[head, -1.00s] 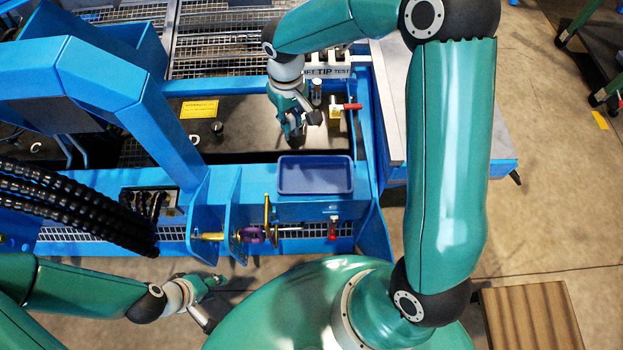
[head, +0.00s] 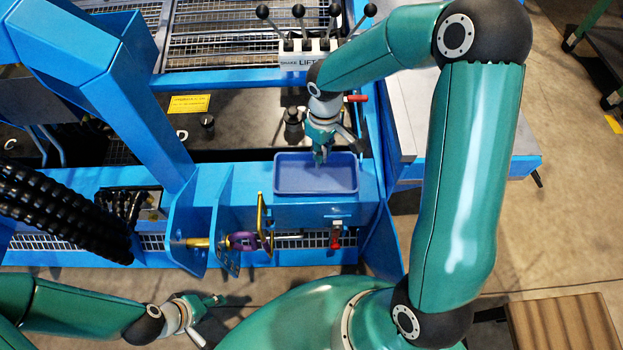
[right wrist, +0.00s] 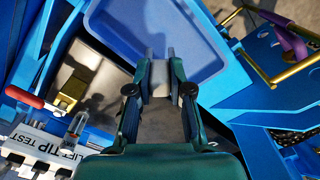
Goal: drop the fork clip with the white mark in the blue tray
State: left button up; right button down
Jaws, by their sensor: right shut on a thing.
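The blue tray (head: 316,182) sits on the blue frame at the front and looks empty. It also shows at the top of the right wrist view (right wrist: 200,35). My right gripper (head: 320,158) points down over the tray's back edge. In the right wrist view its fingers (right wrist: 160,88) are shut on a small grey piece, seemingly a fork clip; no white mark is readable on it. Its tip overlaps the tray's near wall in that view. My left gripper (head: 212,300) hangs low at the left, away from the tray; its finger gap is unclear.
A pale C-shaped piece (head: 182,135) and dark cylindrical parts (head: 292,125) lie on the deck behind. Levers with black knobs (head: 298,12) and a red handle (head: 356,98) stand near my right arm. A brass handle (head: 262,222) rises left of the tray.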

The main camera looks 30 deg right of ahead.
jog(key=shift+f+b, duration=0.3)
jog(key=shift+f, duration=0.45)
jog(key=c, duration=1)
grip_release()
jog(key=shift+r, duration=0.15)
notch_tip(320, 180, up, 12)
jog(key=shift+f, duration=0.15)
